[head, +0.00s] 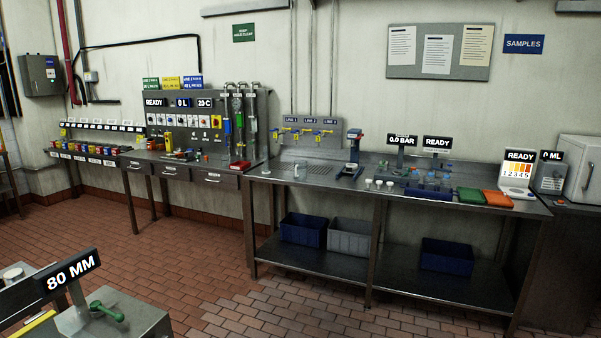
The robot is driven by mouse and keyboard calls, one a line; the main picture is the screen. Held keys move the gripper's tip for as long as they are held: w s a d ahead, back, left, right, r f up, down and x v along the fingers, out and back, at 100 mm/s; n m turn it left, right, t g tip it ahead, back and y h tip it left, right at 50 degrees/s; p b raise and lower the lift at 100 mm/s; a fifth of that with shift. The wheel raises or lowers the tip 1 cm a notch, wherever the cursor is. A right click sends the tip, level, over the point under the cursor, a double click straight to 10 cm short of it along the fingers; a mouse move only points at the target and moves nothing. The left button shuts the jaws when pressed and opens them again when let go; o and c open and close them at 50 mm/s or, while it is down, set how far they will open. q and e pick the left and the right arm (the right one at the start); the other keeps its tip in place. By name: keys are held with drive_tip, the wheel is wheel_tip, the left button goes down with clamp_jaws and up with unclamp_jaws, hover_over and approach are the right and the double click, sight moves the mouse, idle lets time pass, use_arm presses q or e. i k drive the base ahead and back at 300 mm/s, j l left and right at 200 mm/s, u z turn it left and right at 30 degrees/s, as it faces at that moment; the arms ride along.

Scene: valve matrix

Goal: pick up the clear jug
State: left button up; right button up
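A small pale, see-through vessel (300,171), which looks like the clear jug, stands upright on the long steel bench (330,192). It is near the bench's front edge, in front of the perforated drain area and below the yellow-handled taps (308,133). It is small in the head view, so its handle and contents cannot be made out. Neither of my grippers is in view.
A blue-and-dark device (350,171) and small white-capped items (378,184) sit right of the vessel. Bins (349,238) stand on the lower shelf. A metal unit with an "80 MM" sign (73,271) is near at lower left. Open brick floor (200,260) lies before the benches.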

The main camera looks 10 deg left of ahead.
sight(299, 167)
drive_tip(key=i+l+z, duration=0.3)
drive_tip(key=i, duration=0.3)
drive_tip(key=i+l, duration=0.1)
drive_tip(key=i, duration=0.45)
drive_tip(key=i+l+u, duration=0.1)
drive_tip(key=i, duration=0.45)
drive_tip(key=i+l, duration=0.1)
drive_tip(key=i, duration=0.45)
drive_tip(key=i+j+u, duration=0.3)
drive_tip(key=i+u, duration=0.2)
drive_tip(key=i, duration=0.2)
drive_tip(key=i+u, duration=0.45)
drive_tip(key=i, duration=0.25)
